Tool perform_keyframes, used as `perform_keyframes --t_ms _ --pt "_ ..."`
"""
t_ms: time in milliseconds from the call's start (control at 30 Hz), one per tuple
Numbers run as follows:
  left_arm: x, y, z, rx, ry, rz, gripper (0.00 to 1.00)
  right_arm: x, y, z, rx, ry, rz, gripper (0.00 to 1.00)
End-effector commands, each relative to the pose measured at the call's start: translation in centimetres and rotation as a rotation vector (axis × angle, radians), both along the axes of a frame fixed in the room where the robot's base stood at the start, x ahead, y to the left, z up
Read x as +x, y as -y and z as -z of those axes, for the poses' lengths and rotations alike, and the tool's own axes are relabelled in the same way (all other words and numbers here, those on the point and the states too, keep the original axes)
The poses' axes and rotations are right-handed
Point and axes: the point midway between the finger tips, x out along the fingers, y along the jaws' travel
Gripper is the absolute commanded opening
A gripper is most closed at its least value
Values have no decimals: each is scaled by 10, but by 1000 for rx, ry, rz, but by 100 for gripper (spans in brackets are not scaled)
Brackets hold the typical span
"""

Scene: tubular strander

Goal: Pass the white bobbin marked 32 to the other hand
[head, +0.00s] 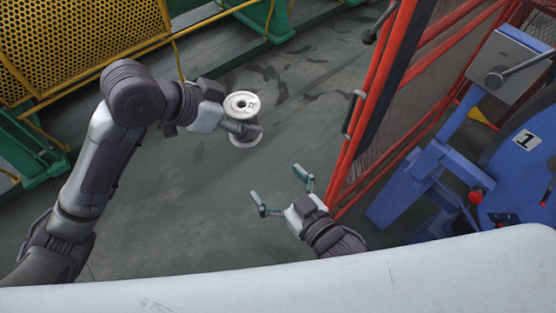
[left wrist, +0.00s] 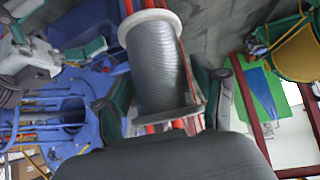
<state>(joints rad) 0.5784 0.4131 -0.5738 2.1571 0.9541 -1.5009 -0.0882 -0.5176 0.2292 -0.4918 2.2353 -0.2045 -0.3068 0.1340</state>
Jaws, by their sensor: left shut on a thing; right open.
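A white-flanged bobbin (head: 242,103) wound with grey wire is held off the floor in the head view. My left gripper (head: 243,129) is shut around its wound middle, between the two flanges. The left wrist view shows the bobbin (left wrist: 158,65) close up, with a finger on each side. The number on the flange is too small to read. My right gripper (head: 282,193) is open and empty, lower and to the right of the bobbin, clearly apart from it. Its pale body and teal pads also show at the left wrist view's left edge.
A red-framed mesh gate (head: 372,105) stands just right of my right gripper. Blue machinery (head: 432,170) with a plate marked 1 is beyond it. A yellow perforated guard (head: 75,38) and yellow rails are at upper left. The grey floor (head: 185,225) between is clear.

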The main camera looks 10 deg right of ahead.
Motion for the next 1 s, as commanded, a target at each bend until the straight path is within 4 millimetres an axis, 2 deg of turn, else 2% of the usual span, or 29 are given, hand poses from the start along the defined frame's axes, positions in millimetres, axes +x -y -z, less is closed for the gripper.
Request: perform_keyframes --t_ms 33,100,200,300,433,567,1000 --pt "0 0 -1 -3 3 0 6 -4 -2 -26 26 37 -6 99" --pt "0 0 -1 -3 3 0 6 -8 -3 -55 54 80 -11 99" --pt "0 0 -1 -3 3 0 6 -14 -3 -85 88 123 -17 99" --pt "0 0 -1 -3 3 0 6 -18 -2 -103 108 148 -19 99" --pt "0 0 -1 -3 3 0 6 -16 -3 -113 119 163 -19 99" --pt "0 0 -2 -3 3 0 6 -3 -10 -113 120 166 -19 99" --pt "0 0 -2 -3 3 0 6 66 -49 -113 120 164 -20 99"
